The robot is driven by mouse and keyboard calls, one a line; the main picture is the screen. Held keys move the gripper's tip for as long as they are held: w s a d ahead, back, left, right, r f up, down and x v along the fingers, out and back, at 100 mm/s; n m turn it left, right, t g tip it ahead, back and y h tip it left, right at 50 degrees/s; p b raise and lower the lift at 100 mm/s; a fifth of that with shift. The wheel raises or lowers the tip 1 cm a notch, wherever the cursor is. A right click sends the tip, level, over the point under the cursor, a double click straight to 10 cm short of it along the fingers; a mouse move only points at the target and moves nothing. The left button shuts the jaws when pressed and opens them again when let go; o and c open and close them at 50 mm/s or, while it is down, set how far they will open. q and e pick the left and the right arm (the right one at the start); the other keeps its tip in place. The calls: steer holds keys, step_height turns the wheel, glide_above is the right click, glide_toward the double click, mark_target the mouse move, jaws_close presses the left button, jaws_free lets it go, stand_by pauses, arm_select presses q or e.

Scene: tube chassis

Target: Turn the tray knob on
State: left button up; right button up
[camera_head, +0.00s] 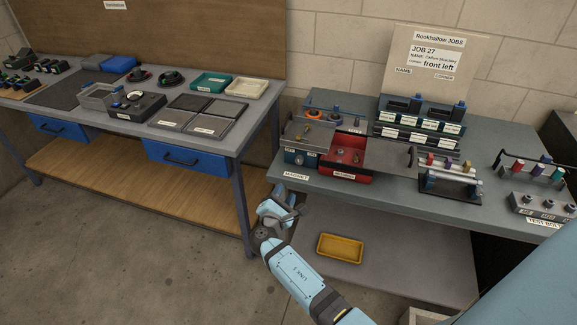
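The tray (309,134) is most likely the open, tan-bottomed one on top of a dark blue-grey box at the left end of the right bench. A MAGNET label (297,176) is on the bench edge below it. A small round knob (299,159) appears on the box's front between small labels. Its setting is too small to read. My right gripper (286,208) is below and left of the box, in front of the bench edge, apart from the knob. Its fingers are too small and foreshortened to tell open from shut. My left gripper is not in view.
A red bin (345,160) stands right of the box. A rack of labelled blocks (418,122), a tube fixture (448,184) and a test box (540,206) stand farther right. A yellow tray (340,249) lies on the lower shelf. The left bench (250,125) stands close by.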

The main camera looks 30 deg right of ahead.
mark_target(298, 162)
steer(key=b+x, duration=0.2)
steer(key=x, duration=1.1)
steer(key=shift+b, duration=0.3)
steer(key=shift+w+d, duration=0.2)
steer(key=shift+d, duration=0.05)
steer(key=c, duration=0.7)
